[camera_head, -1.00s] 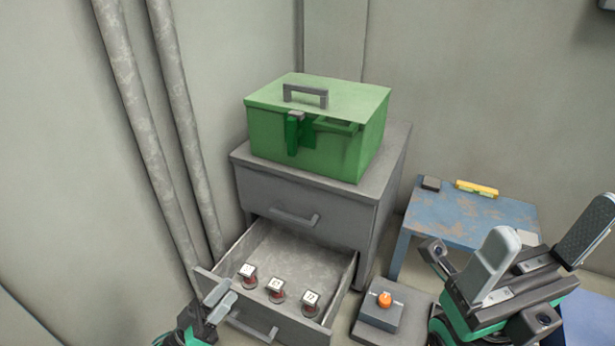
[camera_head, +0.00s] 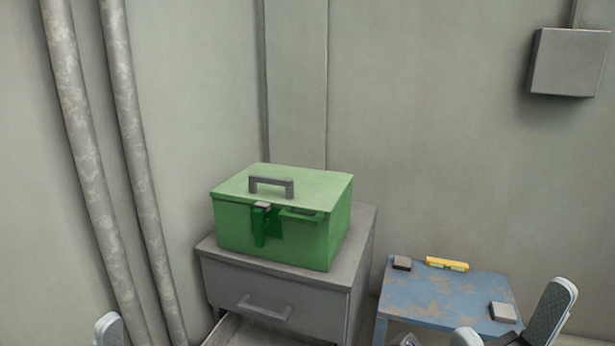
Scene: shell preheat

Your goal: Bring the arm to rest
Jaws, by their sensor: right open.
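My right gripper (camera_head: 507,326) shows at the bottom right edge, in front of the blue table. Its two fingers stand well apart with nothing seen between them, and its body is cut off by the frame. My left gripper (camera_head: 108,329) shows only as a grey fingertip at the bottom left edge, in front of the pipes. Whether it is open or shut is hidden below the frame.
A closed green box (camera_head: 275,232) with a grey handle stands on a grey cabinet (camera_head: 275,287). The cabinet's drawer (camera_head: 232,330) is pulled open at the bottom edge. A worn blue table (camera_head: 445,297) carries a yellow level (camera_head: 447,264) and small blocks. Pipes (camera_head: 135,160) run along the left wall.

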